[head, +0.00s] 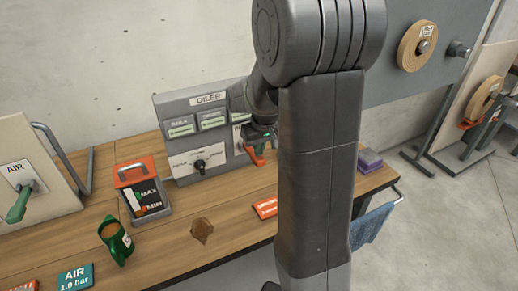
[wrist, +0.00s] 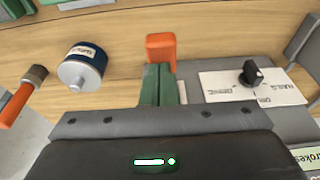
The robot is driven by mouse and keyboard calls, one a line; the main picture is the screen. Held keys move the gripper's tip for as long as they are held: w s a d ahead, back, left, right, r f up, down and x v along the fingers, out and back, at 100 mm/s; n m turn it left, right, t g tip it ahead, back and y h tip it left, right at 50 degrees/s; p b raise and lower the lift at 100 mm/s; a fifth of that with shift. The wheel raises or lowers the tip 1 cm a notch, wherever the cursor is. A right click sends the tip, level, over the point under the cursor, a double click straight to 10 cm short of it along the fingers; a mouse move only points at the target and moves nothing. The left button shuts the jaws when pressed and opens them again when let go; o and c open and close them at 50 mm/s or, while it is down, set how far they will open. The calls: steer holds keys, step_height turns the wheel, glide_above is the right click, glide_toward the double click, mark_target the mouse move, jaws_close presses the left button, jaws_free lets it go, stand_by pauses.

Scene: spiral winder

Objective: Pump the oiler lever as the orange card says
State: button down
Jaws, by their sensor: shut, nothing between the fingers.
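The grey oiler box (head: 170,107) stands on the bench with an "OILER" plate, small green-lit windows and a black selector knob (head: 200,165). Its orange lever (head: 257,158) is at its right side, partly hidden by my arm. In the wrist view the lever's orange end (wrist: 161,46) lies just beyond the green fingers of my gripper (wrist: 163,70). The fingers are side by side, shut and empty. I cannot tell whether they touch the lever. An orange card (head: 264,207) lies on the bench beside my arm, partly covered; its text is unreadable.
A purple block (head: 369,161) sits at the right.

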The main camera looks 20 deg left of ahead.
mark_target(263, 165)
steer(key=shift+s+d+f+b, duration=0.15)
steer(key=shift+f+b, duration=0.15)
steer(key=shift+b, duration=0.2)
steer(key=shift+f+t+y+b, duration=0.25)
steer(key=shift+t+y+b, duration=0.05)
steer(key=shift+b, duration=0.3)
steer(key=b, duration=0.2)
steer(key=f+y+b, duration=0.1)
steer(key=b, duration=0.1)
steer(key=f+t+b, duration=0.1)
steer(key=b, duration=0.1)
steer(key=shift+s+d+f, duration=0.25)
steer(key=shift+d, duration=0.1)
steer(key=f+t+y+b, duration=0.1)
steer(key=b, duration=0.2)
steer(key=f+y+b, duration=0.1)
steer(key=b, duration=0.2)
steer(key=shift+s+d+t, duration=0.2)
steer(key=shift+t, duration=0.2)
steer(key=shift+f+b, duration=0.1)
steer(key=shift+b, duration=0.25)
steer(key=shift+f, duration=0.2)
steer(key=shift+r, duration=0.1)
